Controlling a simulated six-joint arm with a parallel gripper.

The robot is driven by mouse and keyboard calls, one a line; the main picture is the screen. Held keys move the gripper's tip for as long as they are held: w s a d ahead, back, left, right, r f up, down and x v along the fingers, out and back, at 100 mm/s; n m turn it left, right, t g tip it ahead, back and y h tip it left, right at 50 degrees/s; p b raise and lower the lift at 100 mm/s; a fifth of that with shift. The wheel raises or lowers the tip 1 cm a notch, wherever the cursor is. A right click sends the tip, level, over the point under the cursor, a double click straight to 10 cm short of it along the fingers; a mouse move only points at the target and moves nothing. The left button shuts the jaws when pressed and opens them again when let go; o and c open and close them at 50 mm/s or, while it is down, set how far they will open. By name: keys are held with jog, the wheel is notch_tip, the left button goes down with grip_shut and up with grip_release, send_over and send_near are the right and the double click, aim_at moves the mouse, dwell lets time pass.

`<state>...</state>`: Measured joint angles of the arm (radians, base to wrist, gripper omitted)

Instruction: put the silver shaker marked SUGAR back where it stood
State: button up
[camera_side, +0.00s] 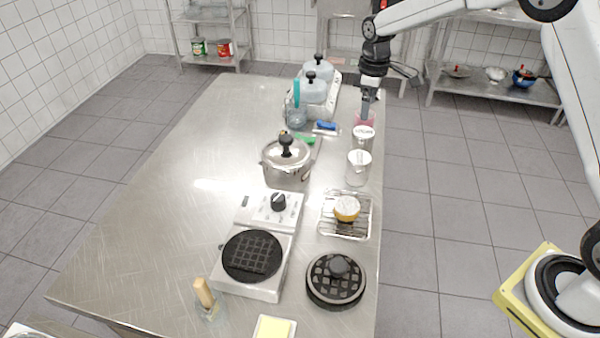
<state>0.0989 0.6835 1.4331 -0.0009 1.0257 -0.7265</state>
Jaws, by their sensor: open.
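Two silver shakers stand upright near the right edge of the steel table: a farther shaker (363,138) and a nearer shaker (358,166). Their markings are too small to read, so I cannot tell which one says SUGAR. My gripper (367,106) points down just beyond the farther shaker, over a pink container (365,118). It is open, with nothing visibly held. Whether its fingers touch the pink container or the farther shaker cannot be told from this view.
A lidded pot (286,160) stands left of the shakers. A wire rack (335,226) with a yellow-and-white round item (347,207) lies nearer.

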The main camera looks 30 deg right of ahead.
jog(key=shift+s, duration=0.1)
jog(key=shift+s+a, duration=0.25)
jog(key=shift+s, duration=0.2)
jog(key=s+a+f+m+t, duration=0.1)
jog(key=s+a+m, duration=0.1)
jog(key=s, duration=0.9)
jog(key=s+a+f+m+t, duration=0.1)
jog(key=s+m, duration=0.4)
jog(key=s, duration=0.7)
jog(key=shift+s+a+f+t, duration=0.2)
jog(key=shift+s+a+t, duration=0.1)
jog(key=shift+a, duration=0.6)
